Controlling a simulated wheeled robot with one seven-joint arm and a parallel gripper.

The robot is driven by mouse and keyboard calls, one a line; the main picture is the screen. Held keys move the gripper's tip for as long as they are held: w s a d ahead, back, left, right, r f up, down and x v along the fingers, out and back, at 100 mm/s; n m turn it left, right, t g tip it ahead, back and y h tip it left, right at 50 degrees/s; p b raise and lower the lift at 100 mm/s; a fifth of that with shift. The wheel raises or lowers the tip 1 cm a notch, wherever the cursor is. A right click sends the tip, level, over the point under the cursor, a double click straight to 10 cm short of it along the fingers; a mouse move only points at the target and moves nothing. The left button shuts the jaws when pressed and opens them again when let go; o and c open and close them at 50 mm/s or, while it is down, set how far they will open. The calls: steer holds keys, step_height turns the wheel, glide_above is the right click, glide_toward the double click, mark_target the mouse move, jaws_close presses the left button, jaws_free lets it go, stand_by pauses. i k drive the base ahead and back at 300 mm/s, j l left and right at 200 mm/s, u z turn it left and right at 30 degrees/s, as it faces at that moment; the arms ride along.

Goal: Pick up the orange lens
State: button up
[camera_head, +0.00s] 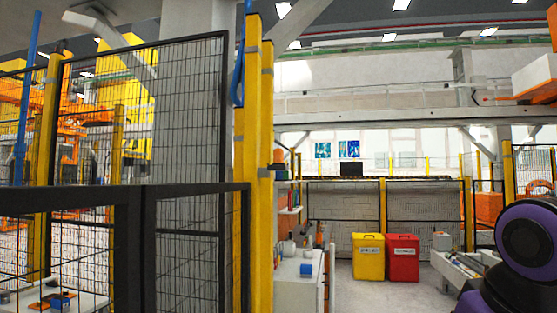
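I cannot make out the orange lens for certain. On the white table (85,304) at the lower left, behind the mesh fence, lie a small blue block (61,301) and a tiny orange spot too small to identify. My gripper is not in view. A black and purple part of my own arm fills the lower right corner and hides what is behind it.
Black mesh fence panels (185,130) and a yellow post (252,160) stand close by on the left. A white cabinet (298,283) is at centre, with a yellow bin (369,257) and a red bin (402,258) beyond. Grey floor is clear in front of the bins.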

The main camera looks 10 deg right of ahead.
mark_target(277, 153)
steer(key=i+l+u, duration=0.1)
steer(key=i+l, duration=0.35)
steer(key=i, duration=0.2)
steer(key=i+l+u, duration=0.15)
steer(key=i+l, duration=0.3)
steer(key=i, duration=0.15)
